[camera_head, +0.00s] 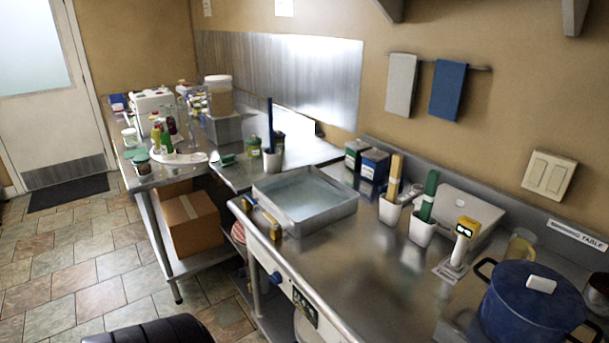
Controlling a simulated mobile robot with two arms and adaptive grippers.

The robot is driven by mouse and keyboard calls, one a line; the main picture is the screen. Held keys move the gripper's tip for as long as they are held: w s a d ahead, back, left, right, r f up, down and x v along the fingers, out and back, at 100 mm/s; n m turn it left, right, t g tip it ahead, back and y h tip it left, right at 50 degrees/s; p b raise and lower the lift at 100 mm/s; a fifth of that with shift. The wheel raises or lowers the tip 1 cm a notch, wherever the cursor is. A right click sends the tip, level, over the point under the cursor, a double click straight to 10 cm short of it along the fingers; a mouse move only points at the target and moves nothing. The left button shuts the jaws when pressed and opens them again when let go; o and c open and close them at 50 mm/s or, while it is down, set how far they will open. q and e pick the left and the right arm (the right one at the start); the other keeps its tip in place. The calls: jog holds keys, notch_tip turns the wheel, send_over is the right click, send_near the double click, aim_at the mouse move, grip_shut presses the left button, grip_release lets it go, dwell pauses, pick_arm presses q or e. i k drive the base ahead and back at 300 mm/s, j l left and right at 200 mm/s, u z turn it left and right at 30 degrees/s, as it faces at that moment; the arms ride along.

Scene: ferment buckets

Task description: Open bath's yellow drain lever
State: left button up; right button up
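The bath (348,207) is a square steel basin of pale water. Neither of my grippers is in view.
White cups (390,211) with coloured handles, a yellow-and-white handheld device (463,240) and a blue pot (530,305) stand to the right. A cardboard box (190,222) is on the lower shelf.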

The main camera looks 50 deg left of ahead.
aim_at(275, 223)
jog(key=u, duration=1.95)
jog(key=i+j+z, duration=0.1)
jog(key=i+j, duration=0.4)
jog(key=i+j+z, duration=0.15)
jog(key=i+j, duration=0.35)
jog(key=j, duration=0.15)
